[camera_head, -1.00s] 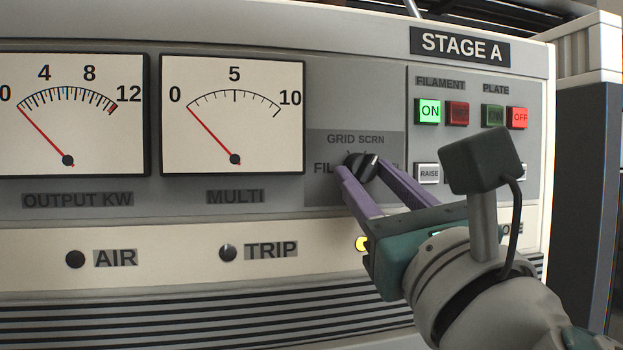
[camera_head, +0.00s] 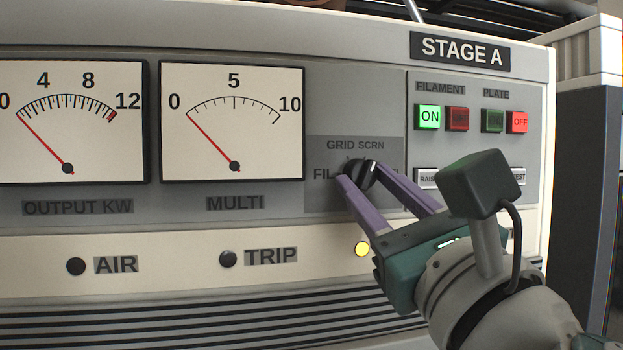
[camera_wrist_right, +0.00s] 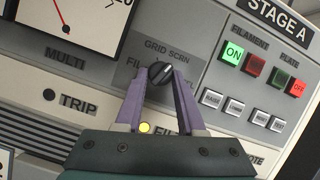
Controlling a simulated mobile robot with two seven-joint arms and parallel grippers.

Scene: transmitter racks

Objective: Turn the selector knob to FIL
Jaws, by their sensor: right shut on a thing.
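The selector knob (camera_head: 361,172) is black and round with a raised grip, on a dark grey plate (camera_head: 320,200) of the STAGE A panel. Labels GRID and SCRN stand above it and FIL (camera_head: 323,174) to its left; the label on its right is mostly hidden. My right gripper (camera_head: 358,176) has its purple fingers shut on the knob, one on each side. The right wrist view also shows the knob (camera_wrist_right: 160,73) between the fingertips (camera_wrist_right: 161,77). I cannot tell exactly which label the knob points to. My left gripper is not in view.
The MULTI meter (camera_head: 234,120) and the OUTPUT KW meter (camera_head: 68,120) are left of the knob. A lit green ON button (camera_head: 428,117) and a red OFF button (camera_head: 518,122) are at the upper right. A yellow lamp (camera_head: 362,249) glows below the knob.

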